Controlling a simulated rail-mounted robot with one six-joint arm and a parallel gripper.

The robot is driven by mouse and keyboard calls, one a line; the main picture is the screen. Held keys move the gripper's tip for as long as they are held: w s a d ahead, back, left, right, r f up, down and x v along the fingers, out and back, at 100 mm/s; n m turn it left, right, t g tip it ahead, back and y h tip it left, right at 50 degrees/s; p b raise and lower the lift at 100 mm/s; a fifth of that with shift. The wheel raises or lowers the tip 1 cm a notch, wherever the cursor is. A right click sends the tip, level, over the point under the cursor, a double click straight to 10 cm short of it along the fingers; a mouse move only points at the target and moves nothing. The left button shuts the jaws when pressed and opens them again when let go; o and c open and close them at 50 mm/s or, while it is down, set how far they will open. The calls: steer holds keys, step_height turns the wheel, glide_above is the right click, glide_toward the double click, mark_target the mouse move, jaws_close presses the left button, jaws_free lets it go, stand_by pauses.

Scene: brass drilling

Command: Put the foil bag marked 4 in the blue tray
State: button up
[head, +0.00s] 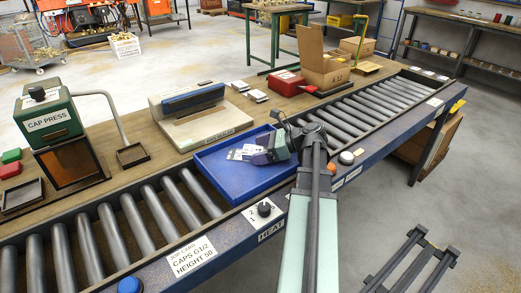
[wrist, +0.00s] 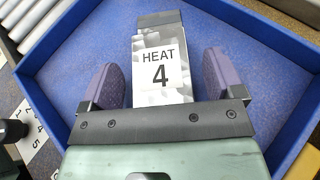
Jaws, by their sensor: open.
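The foil bag marked 4 (wrist: 162,70) is silvery with a white label reading HEAT 4. It is inside the outline of the blue tray (wrist: 258,62), between my gripper's two purple-grey pads, with a gap on each side. It appears to lie on the tray floor. My gripper (wrist: 160,82) is open around the bag. In the head view, my gripper (head: 268,149) is low over the blue tray (head: 222,177), and the foil bag (head: 241,153) shows at its left. The bag's lower end is hidden behind the gripper body in the wrist view.
A cap press (head: 47,118) stands at left. A red box (head: 287,83) and a carton (head: 322,68) stand behind right.

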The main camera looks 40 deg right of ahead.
steer(key=p+v, duration=0.4)
steer(key=v, duration=0.7)
steer(key=shift+s+d+r, duration=0.1)
steer(key=shift+d+r, duration=0.05)
steer(key=shift+r, duration=0.05)
steer(key=shift+s+d, duration=0.15)
steer(key=shift+s, duration=0.1)
